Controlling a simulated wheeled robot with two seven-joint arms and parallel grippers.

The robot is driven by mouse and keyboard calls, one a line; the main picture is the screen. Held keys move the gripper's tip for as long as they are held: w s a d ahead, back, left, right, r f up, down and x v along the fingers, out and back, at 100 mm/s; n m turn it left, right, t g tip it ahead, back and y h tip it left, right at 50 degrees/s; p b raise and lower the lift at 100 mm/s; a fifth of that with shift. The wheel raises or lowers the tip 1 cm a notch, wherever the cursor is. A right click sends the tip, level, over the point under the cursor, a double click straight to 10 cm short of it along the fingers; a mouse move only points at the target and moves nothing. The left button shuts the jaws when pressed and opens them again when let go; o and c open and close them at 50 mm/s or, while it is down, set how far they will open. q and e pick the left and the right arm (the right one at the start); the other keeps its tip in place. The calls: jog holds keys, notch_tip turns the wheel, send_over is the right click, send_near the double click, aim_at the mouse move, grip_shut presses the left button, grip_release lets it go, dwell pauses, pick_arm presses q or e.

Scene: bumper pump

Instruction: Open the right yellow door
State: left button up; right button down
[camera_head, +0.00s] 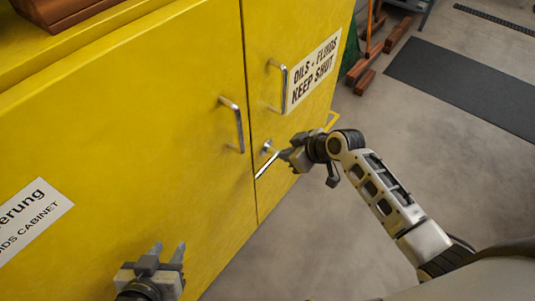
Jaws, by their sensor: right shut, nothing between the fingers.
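The yellow cabinet's right door (275,40) carries a silver bar handle (283,88) and a white "OILS - FLUIDS KEEP SHUT" sign (313,71). It looks closed, with a thin seam beside the left door (130,120). Below the bar handle is a silver lever (265,167) with a round base, slanting down to the left. My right gripper (284,155) is shut and empty, right beside the lever; I cannot tell whether they touch. My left gripper (167,252) is open and empty, low in front of the left door.
The left door has its own bar handle (232,123) and a white label (30,222). A wooden object (65,10) rests on the cabinet top. Bare grey floor lies right of the cabinet, with a dark mat (465,85) and reddish wooden blocks (364,80) further back.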

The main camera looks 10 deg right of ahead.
aim_at(269, 161)
jog(key=b+x, duration=0.2)
jog(key=x, duration=0.6)
jog(key=shift+w+a+f, duration=0.1)
jog(key=shift+a+f, duration=0.05)
jog(key=shift+f, duration=0.05)
jog(key=shift+w+a+f, duration=0.2)
jog(key=shift+w+f, duration=0.1)
jog(key=shift+f, duration=0.05)
pick_arm(q)
jog(key=shift+w+d+f, duration=0.15)
jog(key=shift+d+f, duration=0.05)
jog(key=shift+f, duration=0.15)
